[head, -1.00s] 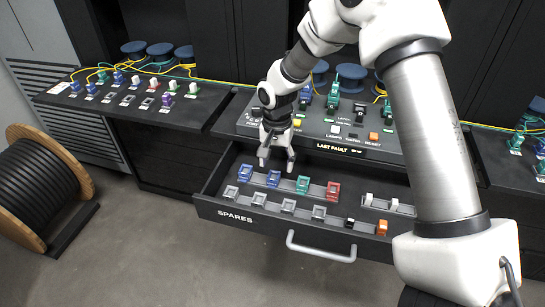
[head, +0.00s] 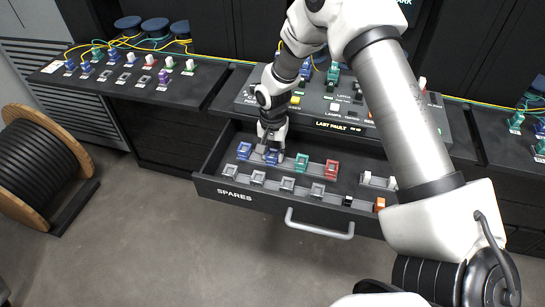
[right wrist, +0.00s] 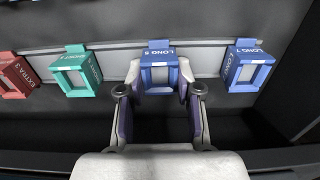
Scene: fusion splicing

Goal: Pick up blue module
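The blue module marked LONG with a small figure (right wrist: 159,72) sits in a rail in the open SPARES drawer. In the head view this blue module (head: 273,157) is the second from the left in its row. A second blue module (right wrist: 243,68), also seen in the head view (head: 244,150), sits beside it. My right gripper (head: 266,151) is down in the drawer. In the right wrist view its fingers (right wrist: 159,85) stand open on either side of the first blue module, very close to it; contact cannot be told. My left gripper is out of view.
In the same row are a green module (head: 302,163) and a red module (head: 331,169). Grey modules (head: 258,178) line the front row. The drawer (head: 235,194) has raised walls and a front handle (head: 320,229). A control panel (head: 345,121) rises behind it.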

